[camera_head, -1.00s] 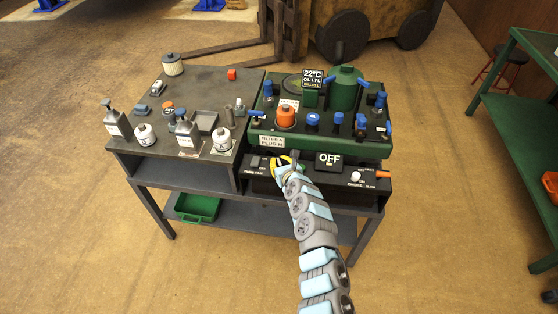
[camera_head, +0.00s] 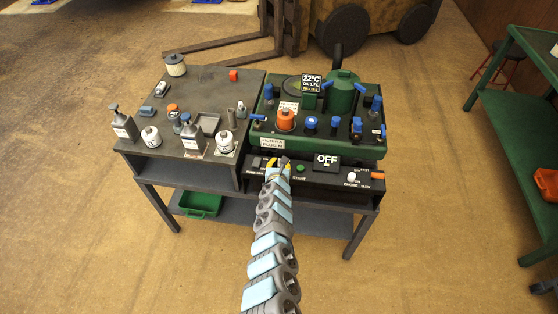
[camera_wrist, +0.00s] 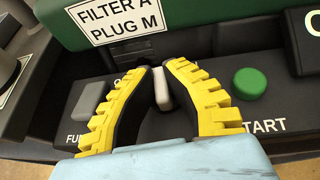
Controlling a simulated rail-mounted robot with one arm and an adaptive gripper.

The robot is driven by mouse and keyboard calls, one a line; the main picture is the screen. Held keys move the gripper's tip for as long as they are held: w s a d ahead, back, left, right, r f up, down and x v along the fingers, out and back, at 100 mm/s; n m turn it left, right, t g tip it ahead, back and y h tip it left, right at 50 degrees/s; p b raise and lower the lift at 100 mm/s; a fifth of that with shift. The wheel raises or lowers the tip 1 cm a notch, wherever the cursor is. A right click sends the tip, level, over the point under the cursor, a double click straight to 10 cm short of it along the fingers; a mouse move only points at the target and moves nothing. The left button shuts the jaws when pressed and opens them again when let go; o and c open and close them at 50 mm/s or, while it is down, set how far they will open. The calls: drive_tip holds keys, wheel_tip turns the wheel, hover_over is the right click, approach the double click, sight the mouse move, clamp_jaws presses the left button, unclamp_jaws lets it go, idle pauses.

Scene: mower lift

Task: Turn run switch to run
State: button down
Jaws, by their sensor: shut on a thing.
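The run switch (camera_wrist: 161,88) is a pale grey lever on the black front panel; its label is hidden by my gripper. My gripper (camera_wrist: 158,80) has yellow-backed dark fingers and is shut on this lever from both sides near the fingertips. In the head view my gripper (camera_head: 278,165) is at the panel, left of the OFF display, and covers the switch. The display (camera_head: 327,162) reads OFF. The green START button (camera_wrist: 249,83) is just right of my gripper.
A grey fuel switch (camera_wrist: 90,100) is close to the left of my fingers. The green machine body (camera_head: 320,145) overhangs the panel, with a FILTER A PLUG M label (camera_wrist: 115,18). A choke knob (camera_head: 352,176) is at the right. Bottles stand on the left bench (camera_head: 205,85).

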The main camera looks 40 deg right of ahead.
drive_tip(key=shift+f+m+g+h, duration=0.1)
drive_tip(key=shift+m+g+h, duration=0.5)
drive_tip(key=shift+m+g, duration=0.15)
drive_tip(key=m+g+h+b, duration=0.1)
drive_tip(key=m+g+b, duration=0.1)
drive_tip(key=b, duration=0.1)
drive_tip(key=shift+f+m, duration=0.15)
drive_tip(key=shift+m, duration=0.1)
drive_tip(key=m+g+h+b, duration=0.1)
drive_tip(key=m+g+b, duration=0.1)
drive_tip(key=g+b, duration=0.1)
drive_tip(key=shift+m+b, duration=0.3)
drive_tip(key=shift+b, duration=0.35)
drive_tip(key=shift+m+g+b, duration=0.3)
drive_tip(key=shift+g+b, duration=0.15)
drive_tip(key=shift+b, duration=0.1)
drive_tip(key=shift+r, duration=0.2)
drive_tip(key=c, duration=1.1)
unclamp_jaws()
drive_tip(key=shift+r+h, duration=0.1)
drive_tip(key=shift+h, duration=0.2)
